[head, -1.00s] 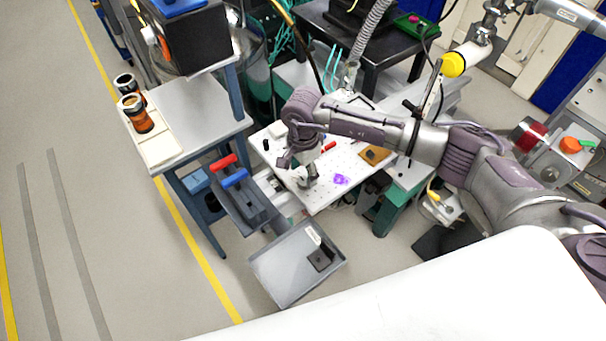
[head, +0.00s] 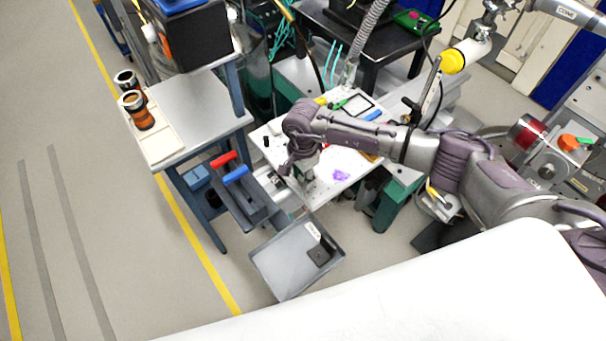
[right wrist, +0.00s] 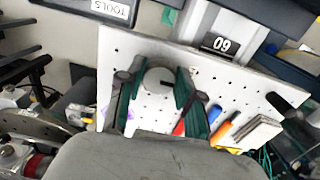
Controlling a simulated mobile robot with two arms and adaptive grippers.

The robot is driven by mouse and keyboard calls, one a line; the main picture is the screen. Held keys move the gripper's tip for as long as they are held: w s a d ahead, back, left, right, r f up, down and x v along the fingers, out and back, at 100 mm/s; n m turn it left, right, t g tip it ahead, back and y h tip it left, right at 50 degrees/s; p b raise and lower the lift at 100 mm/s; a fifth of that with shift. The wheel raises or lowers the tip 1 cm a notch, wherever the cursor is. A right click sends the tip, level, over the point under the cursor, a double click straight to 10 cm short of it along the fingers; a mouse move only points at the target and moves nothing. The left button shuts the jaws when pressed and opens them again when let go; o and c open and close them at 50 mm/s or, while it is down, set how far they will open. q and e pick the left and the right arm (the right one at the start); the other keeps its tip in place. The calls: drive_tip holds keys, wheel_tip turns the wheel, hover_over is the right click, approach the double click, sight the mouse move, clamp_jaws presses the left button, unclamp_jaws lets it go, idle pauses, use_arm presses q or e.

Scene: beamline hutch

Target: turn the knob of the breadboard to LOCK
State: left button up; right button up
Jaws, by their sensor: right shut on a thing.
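The breadboard (head: 349,161) is a white plate with rows of holes on a bench in the middle of the head view. It also fills the middle of the right wrist view (right wrist: 118,56). The knob (right wrist: 158,80) is a round, pale grey cap with a dark mark at its edge. My right gripper (right wrist: 157,97) has one finger on each side of the knob and is shut on it. In the head view my right gripper (head: 306,180) is at the board's near edge and hides the knob. I cannot read any LOCK marking. My left gripper is not in view.
A black peg (head: 266,142) stands at the board's left. Coloured tools and a purple patch (head: 341,175) lie on the board. A grey tray (head: 285,262) is below it. A rack with red and blue handles (head: 235,176) and a side table (head: 200,118) stand left.

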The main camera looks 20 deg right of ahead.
drive_tip(key=m+b, duration=0.2)
drive_tip(key=m, duration=0.1)
drive_tip(key=shift+w+f+m+b, duration=0.1)
drive_tip(key=shift+f+m+b, duration=0.05)
drive_tip(key=shift+m+b, duration=0.2)
drive_tip(key=m+b, duration=0.3)
drive_tip(key=m, duration=0.2)
drive_tip(key=m+b, duration=0.2)
drive_tip(key=m, duration=0.3)
drive_tip(key=shift+w, duration=0.1)
drive_tip(key=m+b, duration=0.1)
drive_tip(key=m, duration=0.3)
drive_tip(key=shift+d+b, duration=0.1)
drive_tip(key=shift+b, duration=0.2)
drive_tip(key=shift+r+m, duration=0.2)
drive_tip(key=shift+m, duration=0.05)
drive_tip(key=o, duration=1.2)
drive_tip(key=shift+c, duration=0.2)
